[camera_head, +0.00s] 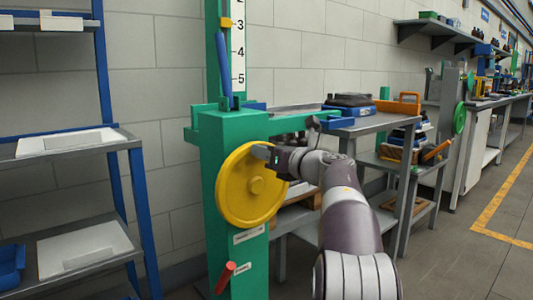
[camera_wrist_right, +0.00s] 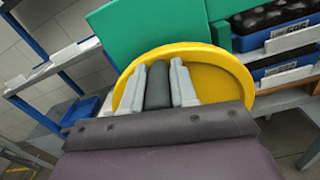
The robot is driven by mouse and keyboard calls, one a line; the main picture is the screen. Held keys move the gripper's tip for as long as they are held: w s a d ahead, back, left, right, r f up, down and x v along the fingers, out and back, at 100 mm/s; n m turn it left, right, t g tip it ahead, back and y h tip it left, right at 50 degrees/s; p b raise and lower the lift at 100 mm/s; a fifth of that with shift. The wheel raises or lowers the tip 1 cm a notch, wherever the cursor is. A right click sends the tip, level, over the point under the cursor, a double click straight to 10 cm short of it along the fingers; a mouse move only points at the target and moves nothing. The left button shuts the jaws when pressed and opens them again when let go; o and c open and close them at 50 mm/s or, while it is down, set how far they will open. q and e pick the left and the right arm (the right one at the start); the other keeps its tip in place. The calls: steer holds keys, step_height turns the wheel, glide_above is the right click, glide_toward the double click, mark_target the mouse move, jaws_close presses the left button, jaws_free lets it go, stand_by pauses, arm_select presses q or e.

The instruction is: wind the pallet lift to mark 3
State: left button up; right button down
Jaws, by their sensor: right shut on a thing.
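The green pallet lift (camera_head: 225,135) stands in the middle of the head view. Its yellow handwheel (camera_head: 240,195) faces me. My right gripper (camera_head: 271,155) is at the wheel's upper right edge. In the right wrist view, its two grey fingers are shut on the dark handle (camera_wrist_right: 158,86) of the yellow wheel. A white scale (camera_head: 238,55) on the post shows 3, 4 and 5. A yellow pointer (camera_head: 226,22) sits close to the 3, slightly above the numeral. A red lever (camera_head: 225,277) is low on the lift. My left gripper is out of view.
A blue-framed shelf (camera_head: 75,145) with white sheets stands at the left. A grey table (camera_head: 375,124) with a dark-topped blue crate (camera_head: 350,101) stands behind my right arm. Open floor (camera_head: 450,255) lies to the right, with a yellow line.

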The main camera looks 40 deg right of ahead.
steer(key=c, duration=0.9)
jaws_free()
steer(key=shift+f, duration=0.15)
steer(key=shift+s, duration=0.25)
steer(key=s+p, duration=0.2)
steer(key=s, duration=1)
steer(key=shift+s+d, duration=0.1)
steer(key=shift+d, duration=0.1)
